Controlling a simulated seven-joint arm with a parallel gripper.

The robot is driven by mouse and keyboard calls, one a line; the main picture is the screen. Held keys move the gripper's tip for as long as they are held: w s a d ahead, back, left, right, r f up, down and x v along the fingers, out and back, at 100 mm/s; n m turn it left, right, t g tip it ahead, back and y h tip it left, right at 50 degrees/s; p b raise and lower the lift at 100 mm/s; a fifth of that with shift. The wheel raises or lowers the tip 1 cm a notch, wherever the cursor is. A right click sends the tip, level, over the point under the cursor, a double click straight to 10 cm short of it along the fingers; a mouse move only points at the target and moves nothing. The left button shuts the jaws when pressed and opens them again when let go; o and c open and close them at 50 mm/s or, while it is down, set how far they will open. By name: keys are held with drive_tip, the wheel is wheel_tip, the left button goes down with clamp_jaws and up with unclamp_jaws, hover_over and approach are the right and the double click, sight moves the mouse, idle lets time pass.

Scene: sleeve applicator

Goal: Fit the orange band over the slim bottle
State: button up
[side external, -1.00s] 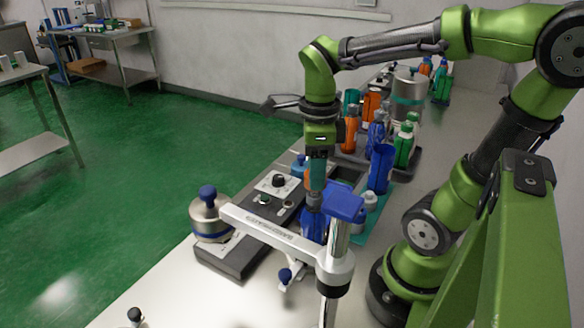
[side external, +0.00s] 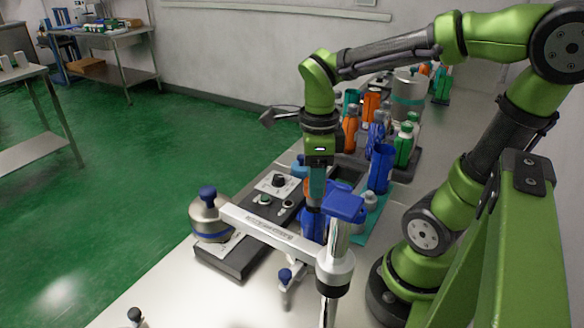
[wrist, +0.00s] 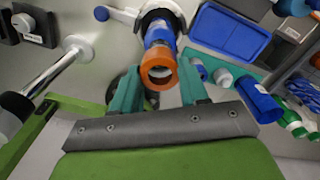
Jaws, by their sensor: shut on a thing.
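The orange band (wrist: 158,68) is a short open ring held between the teal fingers of my gripper (wrist: 160,88) in the wrist view. A blue slim bottle (wrist: 159,38) lies straight beyond the band, inside a white ring of the applicator. The band lines up with the bottle's end; I cannot tell whether it surrounds it. In the side view my gripper (side external: 312,200) points down just above the blue bottle (side external: 312,224). Only a sliver of the orange band (side external: 306,187) shows there.
A dark control box (side external: 232,260) and a steel pot (side external: 209,222) are to the left. Several bottles and a blue cup (side external: 381,168) stand behind to the right.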

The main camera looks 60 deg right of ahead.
drive_tip(key=shift+f, duration=1.2)
drive_tip(key=o, duration=1.1)
drive_tip(key=shift+o, duration=0.2)
drive_tip(key=o, duration=0.4)
drive_tip(key=shift+r, duration=5.5)
